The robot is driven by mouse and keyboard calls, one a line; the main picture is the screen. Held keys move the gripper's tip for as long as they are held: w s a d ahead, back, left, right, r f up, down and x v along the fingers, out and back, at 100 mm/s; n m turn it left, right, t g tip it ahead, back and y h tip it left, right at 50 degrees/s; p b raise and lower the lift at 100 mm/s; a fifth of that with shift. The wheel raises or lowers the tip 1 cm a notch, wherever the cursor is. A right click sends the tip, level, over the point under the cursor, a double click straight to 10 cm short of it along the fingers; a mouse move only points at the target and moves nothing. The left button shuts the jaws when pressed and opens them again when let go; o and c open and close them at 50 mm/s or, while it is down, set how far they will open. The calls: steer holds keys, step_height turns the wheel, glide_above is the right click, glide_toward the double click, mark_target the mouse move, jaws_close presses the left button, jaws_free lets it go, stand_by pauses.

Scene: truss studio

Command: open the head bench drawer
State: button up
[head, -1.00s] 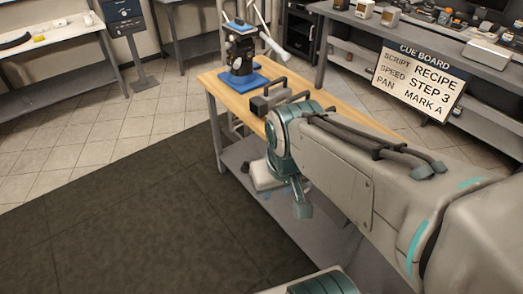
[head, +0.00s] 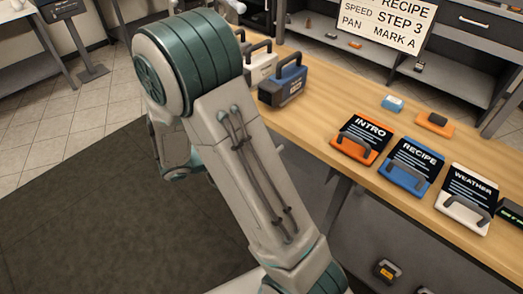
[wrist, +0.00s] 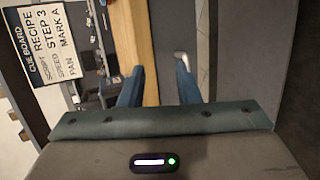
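A dark drawer front (head: 458,20) with a pale bar handle (head: 474,19) is under the back bench at the upper right of the head view. It looks shut; I cannot tell whether it is the head bench drawer. My gripper (wrist: 159,76) is open, with its two blue fingers apart and nothing between them. A silver rounded piece (wrist: 181,58) shows by the right finger's tip in the wrist view; I cannot tell what it is or whether it touches.
The wooden bench (head: 330,100) holds a blue handled case (head: 283,87), orange (head: 361,139), blue (head: 411,167) and white (head: 465,197) cards with handles. The cue board (head: 385,20) stands behind it. The dark floor mat (head: 80,210) is clear at the left.

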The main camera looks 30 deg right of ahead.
steer(key=w+a+f+n+t+h+b, duration=0.1)
steer(key=w+a+f+n+t+b, duration=0.15)
steer(key=w+f+t, duration=0.4)
steer(key=w+d+f, duration=0.1)
steer(key=d, duration=0.3)
steer(key=w+d+f+g, duration=0.1)
steer(key=d, duration=0.3)
steer(key=w+d+f+g, duration=0.1)
steer(key=d+f, duration=0.1)
steer(key=d, duration=0.2)
steer(key=shift+w+d, duration=0.15)
steer(key=shift+w, duration=0.05)
